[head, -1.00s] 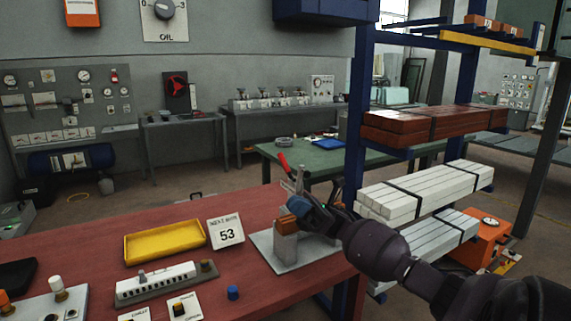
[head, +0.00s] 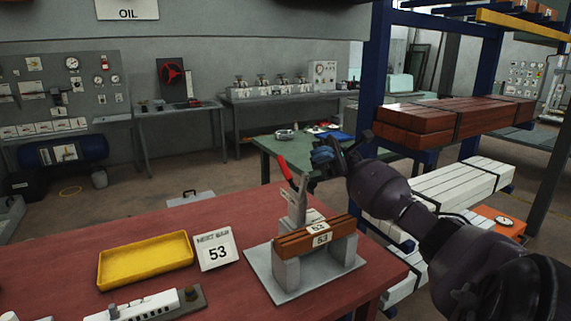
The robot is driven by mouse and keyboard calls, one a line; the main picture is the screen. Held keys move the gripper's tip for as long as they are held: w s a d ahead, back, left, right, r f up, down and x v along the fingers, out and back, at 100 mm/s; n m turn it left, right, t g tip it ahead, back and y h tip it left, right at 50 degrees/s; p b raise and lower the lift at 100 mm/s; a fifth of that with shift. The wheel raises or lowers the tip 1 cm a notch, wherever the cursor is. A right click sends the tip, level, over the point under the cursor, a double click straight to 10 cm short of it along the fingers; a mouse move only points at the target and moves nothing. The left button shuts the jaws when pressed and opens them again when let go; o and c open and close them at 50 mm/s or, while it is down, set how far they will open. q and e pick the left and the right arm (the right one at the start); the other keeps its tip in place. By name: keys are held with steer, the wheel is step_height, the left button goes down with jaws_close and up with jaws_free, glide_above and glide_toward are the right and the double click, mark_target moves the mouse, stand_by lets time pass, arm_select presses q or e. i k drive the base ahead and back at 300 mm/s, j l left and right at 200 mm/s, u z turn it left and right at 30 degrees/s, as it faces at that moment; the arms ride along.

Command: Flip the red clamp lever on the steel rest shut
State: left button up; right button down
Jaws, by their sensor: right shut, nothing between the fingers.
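The steel rest (head: 262,271) stands on the red table, a grey plate with two upright blocks. A reddish-brown bar (head: 292,243) with a label reading 53 lies across the blocks. Behind the bar, a grey clamp post carries the red clamp lever (head: 285,168), which points up and leans left. My right gripper (head: 318,164) is shut and empty, just right of the lever and above the bar. A small gap seems to show between gripper and lever; contact is hard to tell. My left gripper is out of view.
A yellow tray (head: 103,285) and a card reading NEXT BAR 53 (head: 232,251) stand left of the rest. A white block strip (head: 150,307) lies at the front. A blue rack (head: 376,70) with brown and white bars stands close on the right.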

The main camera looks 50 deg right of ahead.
mark_target(281, 162)
steer(key=i+l, duration=0.2)
steer(key=l, duration=0.15)
steer(key=i+l, duration=0.45)
steer(key=l, duration=0.2)
